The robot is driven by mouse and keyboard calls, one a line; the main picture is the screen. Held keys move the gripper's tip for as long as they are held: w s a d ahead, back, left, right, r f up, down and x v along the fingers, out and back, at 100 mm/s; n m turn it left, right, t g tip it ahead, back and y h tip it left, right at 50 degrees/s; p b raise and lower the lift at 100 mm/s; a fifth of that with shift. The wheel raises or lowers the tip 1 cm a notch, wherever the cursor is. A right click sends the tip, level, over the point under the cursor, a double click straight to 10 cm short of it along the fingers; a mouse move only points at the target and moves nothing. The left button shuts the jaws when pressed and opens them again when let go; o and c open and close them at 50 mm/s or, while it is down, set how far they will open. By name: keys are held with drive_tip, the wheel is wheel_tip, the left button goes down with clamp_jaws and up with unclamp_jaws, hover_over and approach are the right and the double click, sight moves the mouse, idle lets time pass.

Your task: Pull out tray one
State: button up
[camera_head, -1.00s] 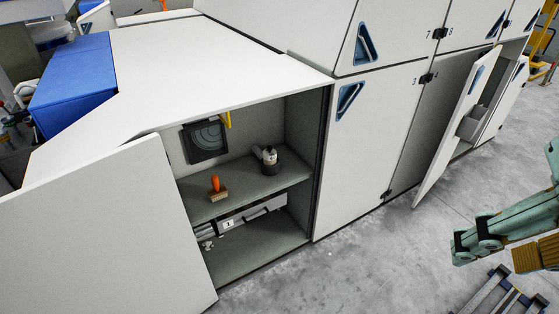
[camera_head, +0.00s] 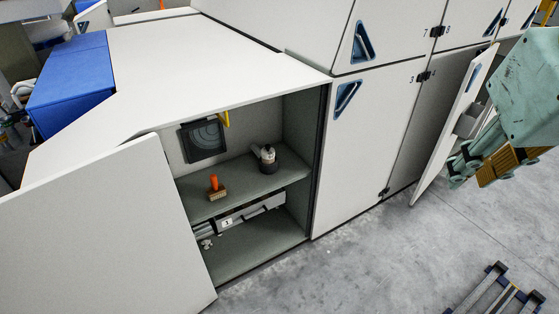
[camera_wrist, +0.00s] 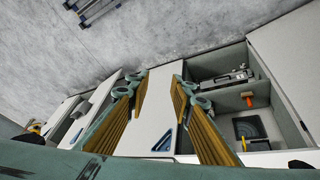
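Tray one (camera_head: 250,216) is a grey drawer with a small "1" label and a dark bar handle. It sits under the shelf of the open white cabinet and looks pushed in. It also shows in the wrist view (camera_wrist: 222,80), upside down, to the right of my fingers. My gripper (camera_wrist: 158,78) has yellow-padded fingers spread wide apart, with nothing between them. In the head view my gripper (camera_head: 462,166) hangs at the right edge, in front of the ajar cabinet door and well away from the tray.
The cabinet's white door (camera_head: 90,235) stands open at the left. An orange-handled brush (camera_head: 217,190) and a small canister (camera_head: 267,158) stand on the shelf (camera_head: 240,185). Another door (camera_head: 455,125) stands ajar at the right. The floor in front is clear except for a metal frame (camera_head: 495,293).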

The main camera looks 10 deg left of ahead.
drive_tip(key=w+a+f+n+t+p, duration=0.1)
drive_tip(key=w+a+f+n+t, duration=0.15)
drive_tip(key=w, duration=1.45)
drive_tip(key=w+a+f+n+t, duration=0.15)
drive_tip(key=w+a+n, duration=0.25)
drive_tip(key=w, duration=1.2)
drive_tip(key=w+a+f+n+y+p, duration=0.1)
drive_tip(key=w+a+f+n+y, duration=0.25)
drive_tip(key=w+a+f, duration=0.6)
drive_tip(key=w+a+f+n+y+p, duration=0.15)
drive_tip(key=w+a+f+n, duration=0.25)
drive_tip(key=w+a+f, duration=0.5)
drive_tip(key=w+a+f+n+y+p, duration=0.1)
drive_tip(key=w+a+f+n+y, duration=0.2)
drive_tip(key=f, duration=1.1)
drive_tip(key=a+f+n+y+p, duration=0.15)
drive_tip(key=a+f+n, duration=0.35)
drive_tip(key=f, duration=0.9)
drive_tip(key=s+a+f+n+g+y, duration=0.1)
drive_tip(key=s+a+f+n+y, duration=0.1)
drive_tip(key=s+f, duration=0.7)
drive_tip(key=s+a+f+n+g+y+p, duration=0.1)
drive_tip(key=s+a+f+n+y, duration=0.1)
drive_tip(key=s+f, duration=0.7)
drive_tip(key=shift+s+a+f+n+y, duration=0.15)
drive_tip(key=shift+a+f+n+y, duration=0.2)
drive_tip(key=shift+f+n+y, duration=1.2)
